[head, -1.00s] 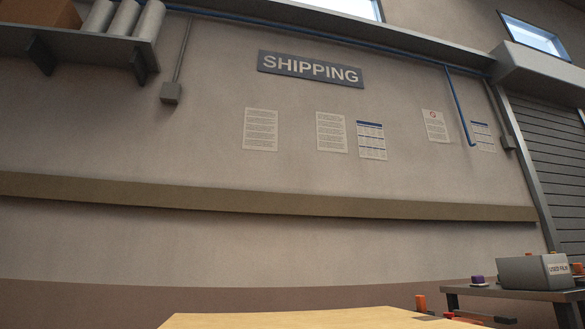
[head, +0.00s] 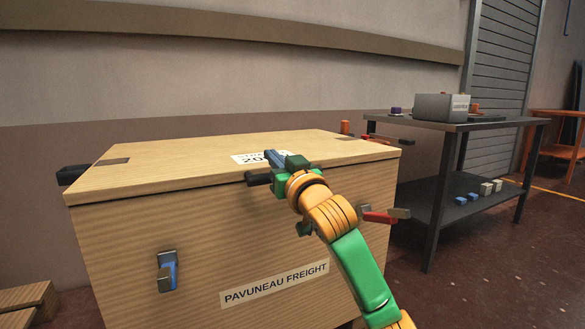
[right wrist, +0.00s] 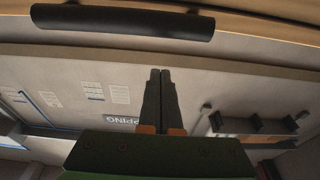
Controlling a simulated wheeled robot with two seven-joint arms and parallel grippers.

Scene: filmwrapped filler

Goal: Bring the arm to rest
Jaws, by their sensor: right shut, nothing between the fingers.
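My right arm (head: 350,255), orange and green, reaches up from the bottom of the head view. My right gripper (head: 268,157) is in front of the upper front edge of a wooden crate marked PAVUNEAU FREIGHT (head: 215,235). In the right wrist view its two dark fingers (right wrist: 160,75) are together, with nothing between them. The crate's lid (head: 170,152) lies flat on top and looks closed. A dark bar handle (right wrist: 122,22) crosses the top of the right wrist view, apart from the fingertips. My left gripper is not in view.
A latch (head: 167,272) is on the crate's front left, and a red-and-grey one (head: 385,215) shows right of my arm. A dark table (head: 460,125) stands at the right with a grey bin (head: 441,107). Wooden pieces (head: 28,300) lie at the lower left.

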